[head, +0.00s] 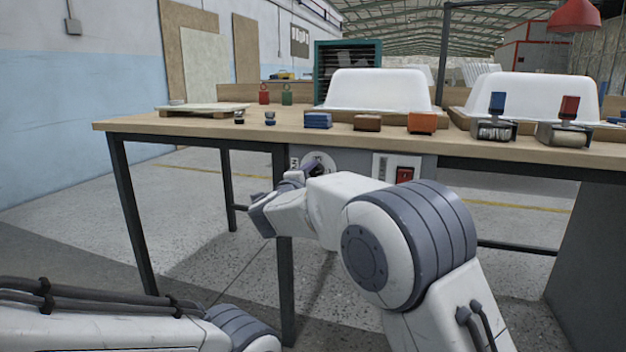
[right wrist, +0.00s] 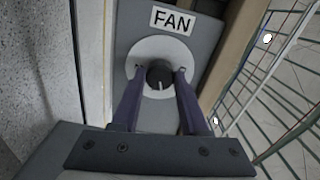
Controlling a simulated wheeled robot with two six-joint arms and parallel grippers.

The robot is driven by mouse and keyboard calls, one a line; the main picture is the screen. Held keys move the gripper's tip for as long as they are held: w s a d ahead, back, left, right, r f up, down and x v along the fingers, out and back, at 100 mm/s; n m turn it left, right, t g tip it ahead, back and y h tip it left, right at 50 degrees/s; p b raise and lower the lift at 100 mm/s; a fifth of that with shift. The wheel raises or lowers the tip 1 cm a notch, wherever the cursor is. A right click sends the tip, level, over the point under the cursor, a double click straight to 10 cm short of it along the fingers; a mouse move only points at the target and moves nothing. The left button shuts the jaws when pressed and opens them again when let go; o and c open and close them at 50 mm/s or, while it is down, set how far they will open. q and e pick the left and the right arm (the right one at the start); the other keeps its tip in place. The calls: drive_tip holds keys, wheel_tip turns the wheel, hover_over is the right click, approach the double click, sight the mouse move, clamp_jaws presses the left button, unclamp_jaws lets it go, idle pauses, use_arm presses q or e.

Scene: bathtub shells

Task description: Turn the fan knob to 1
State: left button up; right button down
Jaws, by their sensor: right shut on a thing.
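The fan knob (right wrist: 157,74) is a dark round knob with a pale pointer line, set on a light round dial (right wrist: 148,48) beneath a FAN label (right wrist: 172,20). In the right wrist view the pointer line runs toward the lower part of the dial; its markings are too small to read. My right gripper (right wrist: 160,73) has its purple fingers on both sides of the knob and is shut on it. In the head view the right gripper (head: 311,169) reaches the grey panel (head: 345,160) under the table's front edge. It partly hides the dial. The left gripper is out of view.
A red switch (head: 405,174) sits on the panel to the right. The floor left of the table is clear.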

drive_tip(key=shift+f+m+b, duration=0.15)
drive_tip(key=shift+m+b, duration=0.7)
drive_tip(key=shift+m, duration=1.05)
drive_tip(key=shift+c, duration=2.1)
unclamp_jaws()
drive_tip(key=shift+s, duration=0.1)
